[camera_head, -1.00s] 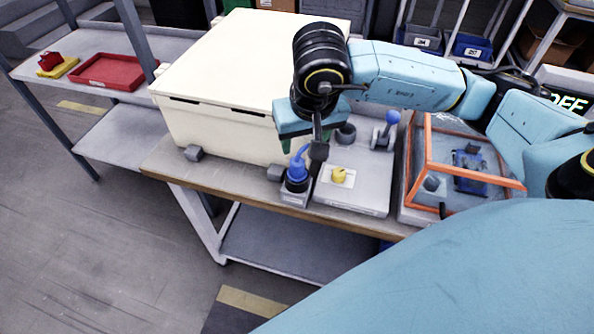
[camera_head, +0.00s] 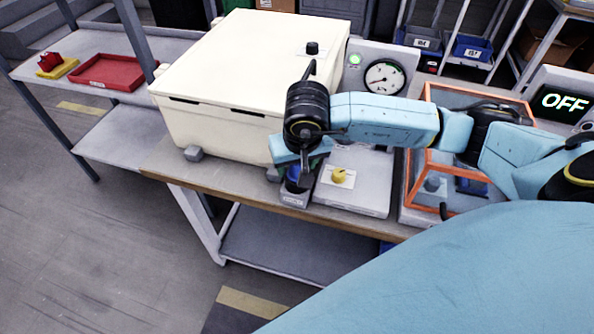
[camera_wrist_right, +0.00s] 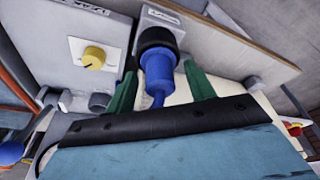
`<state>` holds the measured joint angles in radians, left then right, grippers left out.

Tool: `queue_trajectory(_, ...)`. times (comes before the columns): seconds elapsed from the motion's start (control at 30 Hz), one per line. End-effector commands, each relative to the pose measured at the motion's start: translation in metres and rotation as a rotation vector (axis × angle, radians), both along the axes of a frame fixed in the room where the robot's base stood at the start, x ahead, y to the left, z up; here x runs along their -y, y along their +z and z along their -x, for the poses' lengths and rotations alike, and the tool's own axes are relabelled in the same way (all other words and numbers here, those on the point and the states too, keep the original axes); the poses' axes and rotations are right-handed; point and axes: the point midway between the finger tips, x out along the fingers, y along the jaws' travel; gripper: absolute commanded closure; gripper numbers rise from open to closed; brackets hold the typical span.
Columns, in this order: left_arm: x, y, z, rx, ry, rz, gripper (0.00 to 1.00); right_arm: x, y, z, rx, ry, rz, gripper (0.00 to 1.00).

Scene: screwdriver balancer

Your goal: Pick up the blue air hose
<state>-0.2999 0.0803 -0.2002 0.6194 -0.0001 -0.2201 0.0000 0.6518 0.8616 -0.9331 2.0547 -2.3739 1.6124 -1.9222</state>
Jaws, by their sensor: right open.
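The blue air hose (camera_wrist_right: 161,76) shows in the right wrist view as a blue plug and short tail, with its end in the black collar of a small grey holder (camera_wrist_right: 162,22). My right gripper (camera_wrist_right: 162,88) is open, with one green finger on each side of the blue part. Gaps show on both sides, and neither finger appears to touch it. In the head view the right gripper (camera_head: 300,166) is over the holder and covers most of the blue hose (camera_head: 291,185). My left gripper is not in view.
A cream box (camera_head: 235,75) stands just left of and behind the gripper. To the right are a grey panel with a yellow knob (camera_head: 339,175), a dial gauge (camera_head: 385,77) and an orange-framed clear case (camera_head: 414,180). The bench's front edge (camera_head: 240,192) is close.

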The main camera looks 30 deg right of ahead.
Motion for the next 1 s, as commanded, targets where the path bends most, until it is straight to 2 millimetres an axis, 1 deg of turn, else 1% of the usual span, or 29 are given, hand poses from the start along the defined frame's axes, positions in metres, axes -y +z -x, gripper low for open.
queue_trajectory(0.03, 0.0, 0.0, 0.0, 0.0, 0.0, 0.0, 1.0, 0.0, 0.0, 0.0, 0.0, 0.0, 0.0, 0.46)
queue_trajectory(0.07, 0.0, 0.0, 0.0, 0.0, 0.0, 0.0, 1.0, 0.0, 0.0, 0.0, 0.0, 0.0, 0.0, 0.49)
queue_trajectory(0.4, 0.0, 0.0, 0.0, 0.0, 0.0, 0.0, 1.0, 0.0, 0.001, 0.0, 0.001, -0.001, 0.0, 0.93)
queue_trajectory(0.43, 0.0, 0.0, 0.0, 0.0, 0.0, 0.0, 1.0, 0.0, 0.001, 0.0, 0.001, -0.001, -0.001, 0.96)
queue_trajectory(0.63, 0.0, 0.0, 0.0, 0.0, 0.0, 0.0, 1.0, 0.0, 0.002, 0.0, 0.002, -0.001, -0.001, 0.96)
queue_trajectory(0.73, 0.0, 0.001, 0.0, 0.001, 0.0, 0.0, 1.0, 0.0, 0.009, -0.001, 0.005, 0.0, -0.001, 0.96)
queue_trajectory(0.87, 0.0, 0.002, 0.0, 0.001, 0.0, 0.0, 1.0, 0.001, 0.031, -0.002, 0.008, 0.0, 0.0, 0.96)
queue_trajectory(1.0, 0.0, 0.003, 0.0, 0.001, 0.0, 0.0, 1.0, 0.0, 0.061, -0.002, 0.008, 0.0, 0.0, 0.96)
